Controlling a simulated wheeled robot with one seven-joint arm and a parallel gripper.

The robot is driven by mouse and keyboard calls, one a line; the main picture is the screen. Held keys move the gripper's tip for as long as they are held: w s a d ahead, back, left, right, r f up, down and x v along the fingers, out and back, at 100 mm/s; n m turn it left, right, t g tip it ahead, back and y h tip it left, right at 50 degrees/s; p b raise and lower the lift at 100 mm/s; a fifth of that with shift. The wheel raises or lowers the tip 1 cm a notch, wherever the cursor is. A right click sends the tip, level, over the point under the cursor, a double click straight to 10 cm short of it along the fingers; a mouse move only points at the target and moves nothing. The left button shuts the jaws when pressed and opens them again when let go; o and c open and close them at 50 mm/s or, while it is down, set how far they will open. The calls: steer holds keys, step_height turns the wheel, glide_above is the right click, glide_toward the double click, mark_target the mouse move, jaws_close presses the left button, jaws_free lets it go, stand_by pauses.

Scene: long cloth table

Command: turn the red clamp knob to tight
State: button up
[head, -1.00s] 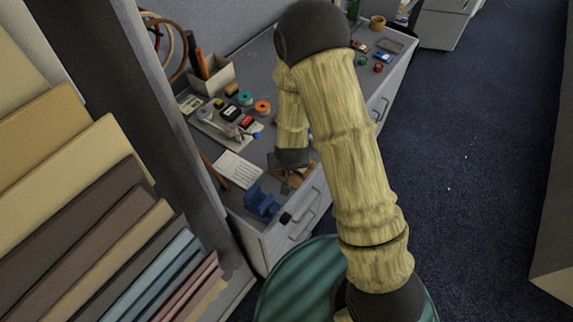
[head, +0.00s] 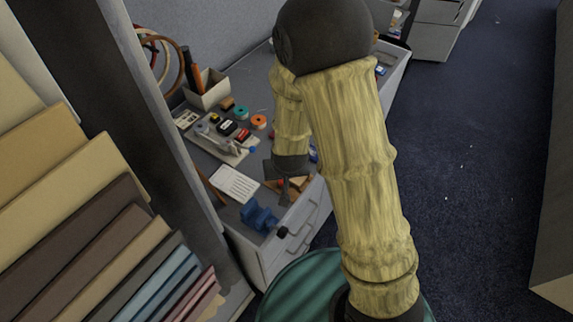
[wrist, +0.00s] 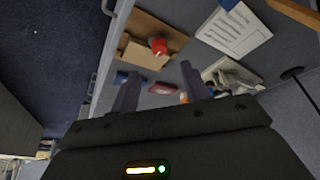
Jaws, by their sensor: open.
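The red clamp knob (wrist: 157,45) shows in the wrist view as a small red piece on a brown wooden board (wrist: 135,52). Which way the knob is turned is too small to tell. In the head view the board (head: 300,184) is partly hidden behind my gripper (head: 284,188), and I cannot make out the knob there. In the wrist view my gripper (wrist: 161,70) is open, its two dark fingers apart with nothing held between them. The knob appears beyond the fingertips, apart from them.
A blue vise (head: 259,216) stands near the table's front edge. A white printed sheet (head: 235,184) lies left of the board. A tray with small items (head: 225,140) and orange and teal rolls lie behind. A red box (wrist: 160,88) and a blue box (wrist: 121,77) lie close to the board.

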steer(key=p+v, duration=0.2)
steer(key=v, duration=0.7)
steer(key=shift+d+r, duration=0.1)
steer(key=shift+r, duration=0.1)
steer(key=s+d+r+g, duration=0.1)
steer(key=s+d+r, duration=0.1)
steer(key=d, duration=0.4)
steer(key=s+d+r+m+g, duration=0.1)
steer(key=s+d+r, duration=0.2)
steer(key=d+r, duration=0.2)
steer(key=shift+d, duration=0.95)
